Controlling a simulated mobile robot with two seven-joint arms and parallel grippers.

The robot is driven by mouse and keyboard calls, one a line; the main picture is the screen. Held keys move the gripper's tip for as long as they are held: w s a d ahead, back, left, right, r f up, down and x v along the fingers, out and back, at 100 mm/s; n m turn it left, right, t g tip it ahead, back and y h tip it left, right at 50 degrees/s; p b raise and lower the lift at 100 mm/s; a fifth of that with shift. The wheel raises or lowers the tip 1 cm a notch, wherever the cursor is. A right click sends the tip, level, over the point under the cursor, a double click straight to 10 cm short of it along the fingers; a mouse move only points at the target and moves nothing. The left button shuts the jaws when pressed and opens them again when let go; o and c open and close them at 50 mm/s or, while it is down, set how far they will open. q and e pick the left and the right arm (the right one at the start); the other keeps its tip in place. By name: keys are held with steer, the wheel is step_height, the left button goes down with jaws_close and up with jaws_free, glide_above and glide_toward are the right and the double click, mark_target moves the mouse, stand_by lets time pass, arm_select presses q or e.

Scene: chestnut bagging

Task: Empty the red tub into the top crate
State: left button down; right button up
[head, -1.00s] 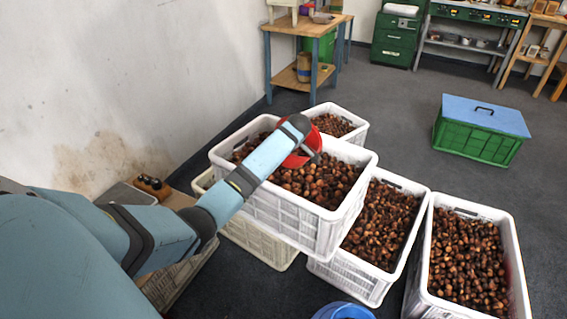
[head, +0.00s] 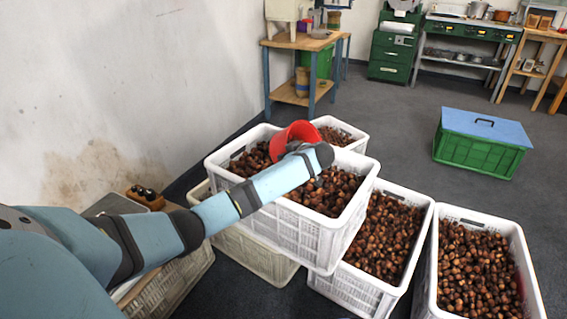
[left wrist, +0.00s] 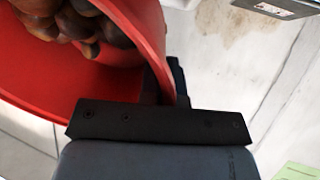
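The red tub (head: 293,134) is over the far part of the top crate (head: 302,236), tilted. It also shows in the left wrist view (left wrist: 150,28), with several chestnuts (left wrist: 78,22) still inside it. My left gripper (left wrist: 168,85) is shut on the tub's wall near the rim. In the head view my left arm reaches across the crate, and its wrist hides the fingertips and part of the tub. The top crate is white, holds many brown chestnuts and sits stacked on other crates. My right gripper is not in view.
White crates full of chestnuts stand to the right (head: 433,290), below and behind the top crate. A green box with a blue lid (head: 480,150) stands on the floor at the right. A wooden bench (head: 290,92) is at the back. The left wall is close.

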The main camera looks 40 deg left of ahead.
arm_select(q)
steer(key=shift+d+f+y+b, duration=0.35)
steer(key=shift+y+b, duration=0.45)
steer(key=shift+y, duration=0.1)
steer(key=shift+w+d+f+m+t+y+b, duration=0.1)
steer(key=shift+d+f+m+t+y+b, duration=0.1)
steer(key=shift+d+y+b, duration=0.9)
steer(key=shift+s+d+f+m+t+y+b, duration=0.15)
steer(key=shift+d+y+b, duration=0.5)
steer(key=shift+y, duration=0.8)
steer(key=shift+w+d+f+m+t+y+b, duration=0.2)
steer(key=shift+d+y+b, duration=0.45)
steer(key=shift+y+b, duration=0.5)
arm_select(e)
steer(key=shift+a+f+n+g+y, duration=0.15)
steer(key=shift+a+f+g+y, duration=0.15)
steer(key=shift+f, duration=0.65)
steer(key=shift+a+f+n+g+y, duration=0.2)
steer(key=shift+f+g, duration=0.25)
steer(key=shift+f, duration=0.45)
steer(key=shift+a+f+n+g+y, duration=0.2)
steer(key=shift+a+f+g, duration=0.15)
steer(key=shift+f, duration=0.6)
arm_select(q)
steer(key=shift+r, duration=0.1)
